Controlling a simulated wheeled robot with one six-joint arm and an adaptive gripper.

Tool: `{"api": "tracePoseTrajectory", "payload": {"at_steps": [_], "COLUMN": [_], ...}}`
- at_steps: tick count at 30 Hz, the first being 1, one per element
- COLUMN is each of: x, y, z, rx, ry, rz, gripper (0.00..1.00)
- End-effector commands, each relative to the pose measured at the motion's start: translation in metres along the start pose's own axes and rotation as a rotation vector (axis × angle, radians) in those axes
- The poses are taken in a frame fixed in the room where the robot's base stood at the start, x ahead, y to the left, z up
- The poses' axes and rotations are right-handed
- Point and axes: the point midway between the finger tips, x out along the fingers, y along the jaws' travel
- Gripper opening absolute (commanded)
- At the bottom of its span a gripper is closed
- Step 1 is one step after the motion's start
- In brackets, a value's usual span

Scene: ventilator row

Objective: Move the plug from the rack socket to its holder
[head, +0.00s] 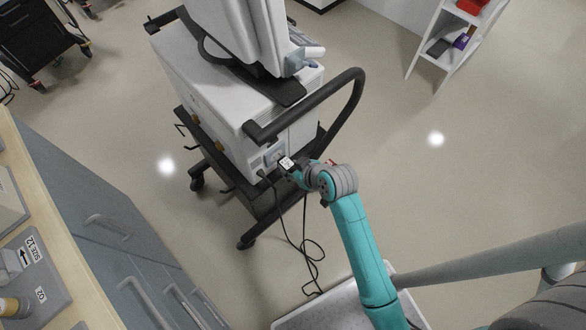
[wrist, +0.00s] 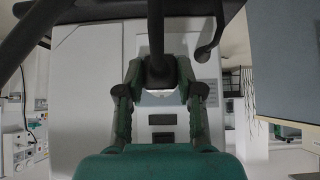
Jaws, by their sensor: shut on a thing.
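My gripper (head: 288,168) is at the lower front of the white ventilator cart, beside its socket panel (head: 262,162). In the wrist view its two green fingers (wrist: 160,78) are shut on a black plug (wrist: 160,68), and a thick dark cable runs up from the plug. In the head view my gripper and a white tag hide the plug. The plug is close to the pale panel face; I cannot tell whether it is seated in a socket or apart. Dark slots (wrist: 162,120) show in the panel below it. I cannot make out the holder for certain.
A black handle rail (head: 345,110) curves around the cart close to my arm. Black cables (head: 305,250) hang from the panel and loop near the floor. A grey drawer cabinet (head: 110,235) stands at the left, a white shelf (head: 440,60) at the upper right. Floor between is clear.

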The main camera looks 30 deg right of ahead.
Motion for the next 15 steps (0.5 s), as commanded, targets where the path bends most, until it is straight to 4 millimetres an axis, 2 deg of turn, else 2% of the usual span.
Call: {"api": "tracePoseTrajectory", "payload": {"at_steps": [15], "x": [0.006], "y": [0.0], "z": [-0.0066], "rx": [0.0], "ry": [0.0], "rz": [0.0], "gripper": [0.0]}}
